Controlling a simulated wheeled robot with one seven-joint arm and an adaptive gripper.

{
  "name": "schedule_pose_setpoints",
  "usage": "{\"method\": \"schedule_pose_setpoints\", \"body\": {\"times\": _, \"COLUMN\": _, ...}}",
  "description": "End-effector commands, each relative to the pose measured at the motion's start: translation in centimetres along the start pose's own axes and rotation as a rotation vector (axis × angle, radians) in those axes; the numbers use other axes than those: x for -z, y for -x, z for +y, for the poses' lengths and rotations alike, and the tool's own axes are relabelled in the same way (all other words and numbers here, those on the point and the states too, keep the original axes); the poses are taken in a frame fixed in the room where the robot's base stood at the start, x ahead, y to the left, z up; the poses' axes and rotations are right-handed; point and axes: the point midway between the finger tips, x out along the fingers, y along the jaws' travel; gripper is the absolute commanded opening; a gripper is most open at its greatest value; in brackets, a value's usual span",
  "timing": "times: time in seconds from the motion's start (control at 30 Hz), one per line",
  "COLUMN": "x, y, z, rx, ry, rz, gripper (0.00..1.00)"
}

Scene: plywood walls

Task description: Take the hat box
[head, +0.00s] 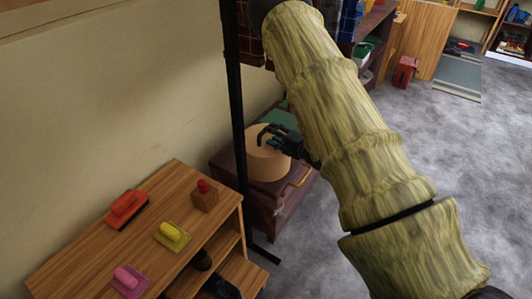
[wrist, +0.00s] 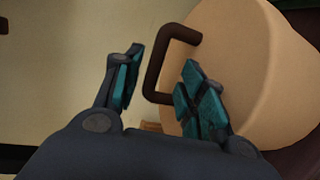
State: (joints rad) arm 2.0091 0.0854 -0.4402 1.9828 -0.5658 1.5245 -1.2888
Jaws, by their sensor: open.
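The hat box (head: 266,166) is a round tan box standing on a dark reddish chest (head: 230,182). Its dark brown bar handle (wrist: 158,66) sticks out from the tan surface, which fills the right of the wrist view (wrist: 245,55). My gripper (head: 270,137) is at the top of the box in the head view. In the wrist view my gripper (wrist: 161,84) is open, with the handle showing between its teal-padded fingers. The right finger overlaps the box and hides part of the handle's lower end. I cannot tell whether either finger touches it.
A shelf with goods (head: 375,25) stands behind. Grey floor (head: 430,130) is clear at right.

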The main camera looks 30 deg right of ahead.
Motion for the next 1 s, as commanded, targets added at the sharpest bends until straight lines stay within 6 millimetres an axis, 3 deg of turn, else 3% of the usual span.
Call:
{"method": "schedule_pose_setpoints", "body": {"times": 0.3, "x": -0.4, "y": -4.0, "z": 0.5, "rx": -0.001, "ry": 0.000, "rz": 0.002, "gripper": 0.41}}
{"method": "schedule_pose_setpoints", "body": {"times": 0.63, "x": -0.4, "y": -4.6, "z": 0.5, "rx": 0.000, "ry": 0.000, "rz": 0.001, "gripper": 0.41}}
{"method": "schedule_pose_setpoints", "body": {"times": 0.67, "x": -0.4, "y": -4.6, "z": 0.5, "rx": 0.000, "ry": 0.000, "rz": 0.001, "gripper": 0.39}}
{"method": "schedule_pose_setpoints", "body": {"times": 0.87, "x": -0.4, "y": -4.6, "z": 0.5, "rx": 0.000, "ry": 0.000, "rz": 0.001, "gripper": 0.02}}
{"method": "schedule_pose_setpoints", "body": {"times": 1.0, "x": -0.4, "y": -4.6, "z": 0.5, "rx": 0.000, "ry": 0.000, "rz": 0.001, "gripper": 0.00}}
